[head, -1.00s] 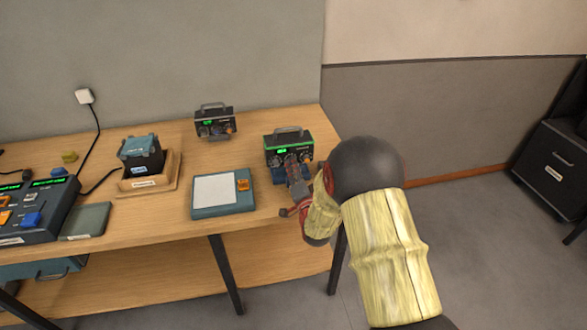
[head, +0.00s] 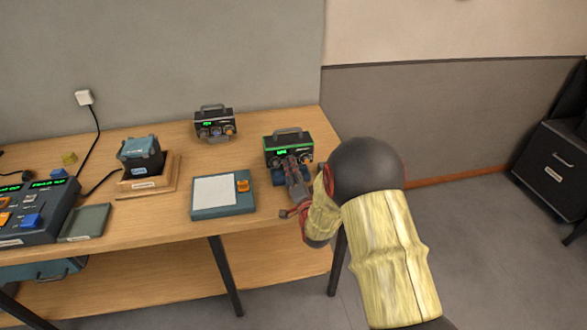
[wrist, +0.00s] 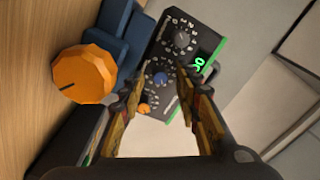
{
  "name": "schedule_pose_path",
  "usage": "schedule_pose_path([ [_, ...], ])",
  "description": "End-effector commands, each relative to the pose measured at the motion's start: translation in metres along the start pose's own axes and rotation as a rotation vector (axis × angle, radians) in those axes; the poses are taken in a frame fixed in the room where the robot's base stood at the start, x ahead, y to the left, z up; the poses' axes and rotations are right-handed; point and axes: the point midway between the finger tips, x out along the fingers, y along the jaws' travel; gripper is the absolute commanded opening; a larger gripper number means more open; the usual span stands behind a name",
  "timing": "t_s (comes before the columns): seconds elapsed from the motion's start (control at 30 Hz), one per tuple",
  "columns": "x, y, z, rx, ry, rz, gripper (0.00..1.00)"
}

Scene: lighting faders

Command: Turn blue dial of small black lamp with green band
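The small black lamp with a green band (head: 288,140) stands on the right end of the table. It also shows, tilted, in the wrist view (wrist: 211,45), with a lit green display, a grey dial, a blue dial (wrist: 161,79) and a small orange dial. My gripper (head: 296,170) is in front of the lamp and hides part of its face in the head view. In the wrist view my gripper (wrist: 160,84) is open, its two fingers pointing at the face. The blue dial appears between the fingertips. I cannot tell whether either finger touches it.
A similar black lamp (head: 215,124) without a green band stands further back. A teal pad (head: 222,205) with an orange knob lies left of my gripper. A large orange knob (wrist: 85,74) is close to the left finger in the wrist view.

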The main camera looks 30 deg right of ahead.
Motion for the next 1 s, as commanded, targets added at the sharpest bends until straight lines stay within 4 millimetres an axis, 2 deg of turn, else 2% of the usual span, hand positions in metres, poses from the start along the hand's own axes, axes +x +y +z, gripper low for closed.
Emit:
schedule_pose_path([
  [0.17,-0.016,0.000,0.000,0.000,0.000,0.000,0.33],
  [0.6,-0.100,0.000,0.000,0.000,0.000,0.001,0.33],
  [0.8,-0.117,0.000,0.000,0.000,0.000,0.001,0.33],
  [1.0,-0.119,0.001,0.000,0.000,0.000,0.000,0.33],
])
